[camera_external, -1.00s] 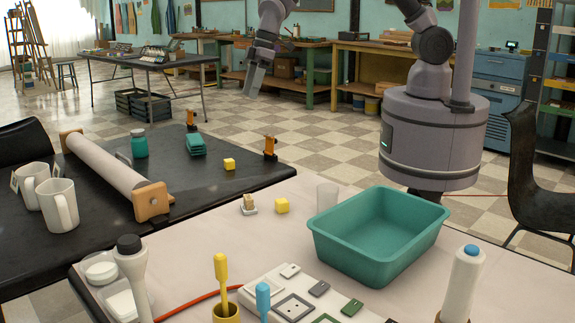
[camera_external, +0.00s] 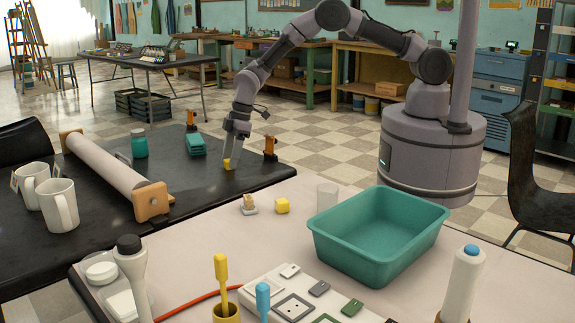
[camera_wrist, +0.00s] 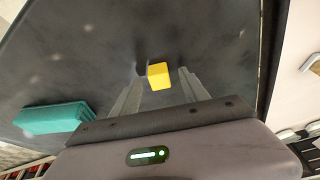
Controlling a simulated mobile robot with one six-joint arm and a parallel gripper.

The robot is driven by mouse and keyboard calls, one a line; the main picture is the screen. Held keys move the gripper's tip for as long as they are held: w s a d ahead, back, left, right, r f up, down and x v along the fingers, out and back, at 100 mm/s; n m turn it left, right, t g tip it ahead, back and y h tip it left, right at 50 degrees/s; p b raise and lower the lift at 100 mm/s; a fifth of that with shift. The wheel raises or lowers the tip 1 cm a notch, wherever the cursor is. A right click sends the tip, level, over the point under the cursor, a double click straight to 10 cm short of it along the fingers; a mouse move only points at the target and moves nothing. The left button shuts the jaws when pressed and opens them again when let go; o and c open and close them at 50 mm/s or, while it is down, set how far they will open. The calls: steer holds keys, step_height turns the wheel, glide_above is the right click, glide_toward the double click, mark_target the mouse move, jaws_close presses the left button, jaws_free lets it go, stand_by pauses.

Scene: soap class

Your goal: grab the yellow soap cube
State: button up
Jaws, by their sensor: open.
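A yellow soap cube (camera_external: 227,164) sits on the black table (camera_external: 100,222). My gripper (camera_external: 230,160) points down at it, with the fingertips at the cube's height in the external view. In the wrist view the cube (camera_wrist: 158,75) lies between the lines of the two spread fingers, at or just beyond their tips (camera_wrist: 162,78). The fingers are open, with a gap on both sides of the cube. I cannot tell whether a finger touches it.
Close to the gripper on the black table are an orange-and-black object (camera_external: 270,148) and a teal block stack (camera_external: 195,144), also in the wrist view (camera_wrist: 52,118). A teal jar (camera_external: 139,144) and a long roller (camera_external: 105,170) stand left. A teal tub (camera_external: 378,235) is on the pale table.

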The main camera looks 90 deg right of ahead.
jaws_close()
stand_by(0.3)
